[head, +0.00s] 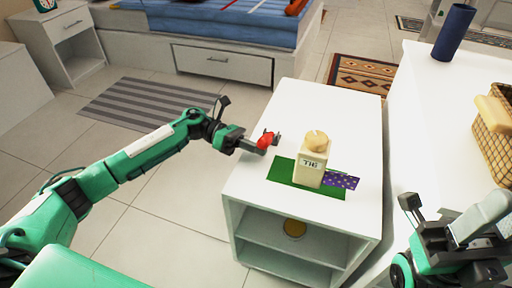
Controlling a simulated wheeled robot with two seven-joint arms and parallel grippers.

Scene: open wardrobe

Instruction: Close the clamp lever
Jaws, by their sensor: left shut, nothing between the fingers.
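A cream upright block (312,172) marked "TIE", with a rounded top, stands on a green mat (283,172) on the white low cabinet. A purple dotted cloth (343,181) sticks out at its right side. A small red piece (265,140) shows at the fingertips of my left gripper (268,143), left of the block. That gripper is shut and empty, and apart from the block in the picture. I cannot tell whether the red piece is part of the clamp; no lever shows clearly. My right gripper (447,212) is at the lower right, away from the block; its finger opening is unclear.

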